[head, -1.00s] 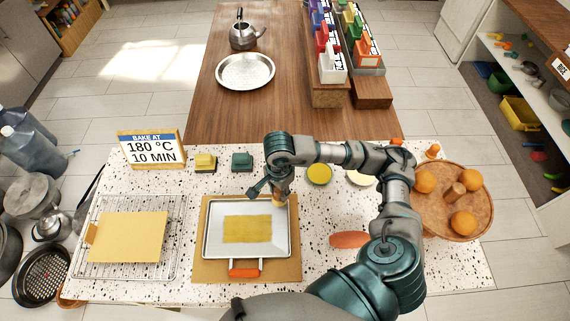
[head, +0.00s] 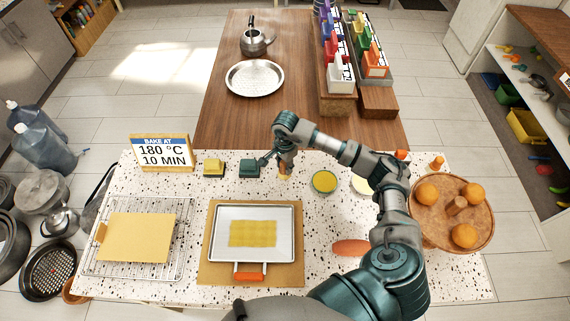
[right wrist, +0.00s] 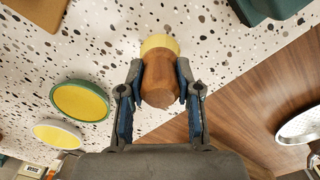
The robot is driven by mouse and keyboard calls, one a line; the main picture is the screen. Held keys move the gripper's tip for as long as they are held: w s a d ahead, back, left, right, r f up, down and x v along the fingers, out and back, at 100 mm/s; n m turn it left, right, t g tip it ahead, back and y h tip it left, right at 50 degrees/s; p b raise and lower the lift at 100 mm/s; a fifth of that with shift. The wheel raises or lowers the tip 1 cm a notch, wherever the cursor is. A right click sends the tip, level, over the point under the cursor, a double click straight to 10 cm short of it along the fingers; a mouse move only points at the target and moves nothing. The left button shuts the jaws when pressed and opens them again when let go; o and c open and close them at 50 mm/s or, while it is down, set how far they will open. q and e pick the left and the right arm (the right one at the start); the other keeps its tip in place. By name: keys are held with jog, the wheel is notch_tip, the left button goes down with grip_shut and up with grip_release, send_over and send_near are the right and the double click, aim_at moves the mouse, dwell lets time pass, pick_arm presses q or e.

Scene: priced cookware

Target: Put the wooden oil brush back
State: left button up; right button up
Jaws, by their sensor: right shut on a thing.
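The wooden oil brush (right wrist: 159,80) is between the fingers of my right gripper in the right wrist view, with its brown handle toward the camera and a yellow end beyond. My right gripper (head: 284,168) is shut on it over the back part of the speckled counter, right of the dark green block (head: 249,168). In the head view the brush (head: 284,172) shows only in small part below the fingers. Whether its end touches the counter I cannot tell. My left gripper is not in view.
A tray with a yellow oiled patch (head: 271,213) sits on a brown board in front. A bowl of yellow liquid (head: 324,182) stands just right of the gripper.

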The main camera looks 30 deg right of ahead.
jog(key=shift+d+f, duration=0.1)
jog(key=o, duration=1)
jog(key=shift+d+f, duration=0.1)
jog(key=shift+d, duration=0.15)
jog(key=shift+a, duration=0.1)
jog(key=shift+w+a+r, duration=0.1)
jog(key=shift+r, duration=0.5)
notch_tip(320, 180, up, 11)
jog(key=shift+r+b, duration=0.1)
jog(key=shift+b, duration=0.45)
